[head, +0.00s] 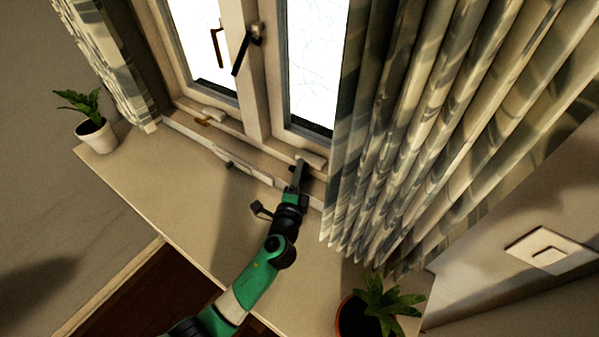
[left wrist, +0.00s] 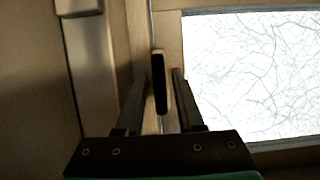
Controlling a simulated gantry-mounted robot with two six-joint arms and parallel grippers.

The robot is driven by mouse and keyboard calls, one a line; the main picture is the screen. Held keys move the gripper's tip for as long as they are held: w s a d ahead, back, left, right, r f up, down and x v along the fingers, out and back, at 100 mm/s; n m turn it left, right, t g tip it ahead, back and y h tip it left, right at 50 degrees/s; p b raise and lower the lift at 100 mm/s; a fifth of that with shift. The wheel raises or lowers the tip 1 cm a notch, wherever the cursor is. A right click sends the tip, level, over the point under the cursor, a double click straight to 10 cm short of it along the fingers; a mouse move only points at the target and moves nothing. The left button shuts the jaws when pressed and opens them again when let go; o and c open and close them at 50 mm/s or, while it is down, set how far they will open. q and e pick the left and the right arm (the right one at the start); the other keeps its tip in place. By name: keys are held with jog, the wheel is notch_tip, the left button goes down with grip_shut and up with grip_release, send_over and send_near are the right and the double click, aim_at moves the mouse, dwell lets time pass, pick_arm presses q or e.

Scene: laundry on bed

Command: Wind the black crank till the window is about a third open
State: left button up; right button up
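In the left wrist view, a slim black bar (left wrist: 160,83), which looks like the black crank's handle, stands between the two fingers of my left gripper (left wrist: 158,100). A gap shows on each side of it, so the fingers are open around it. In the head view my left gripper (head: 298,176) is at the foot of the right window (head: 314,65), by a pale crank housing (head: 311,158). There the gripper mostly hides the crank. I see no clear gap at the window's frame. My right gripper is not in view.
A brown crank (head: 206,122) sits under the left window (head: 200,40). A black handle (head: 245,48) is on the middle post. A patterned curtain (head: 400,130) hangs close right of my gripper. Potted plants stand at the sill's left (head: 93,130) and front right (head: 378,310). The middle sill (head: 180,195) is clear.

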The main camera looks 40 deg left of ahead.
pick_arm(q)
grip_shut()
jog(key=shift+r, duration=0.1)
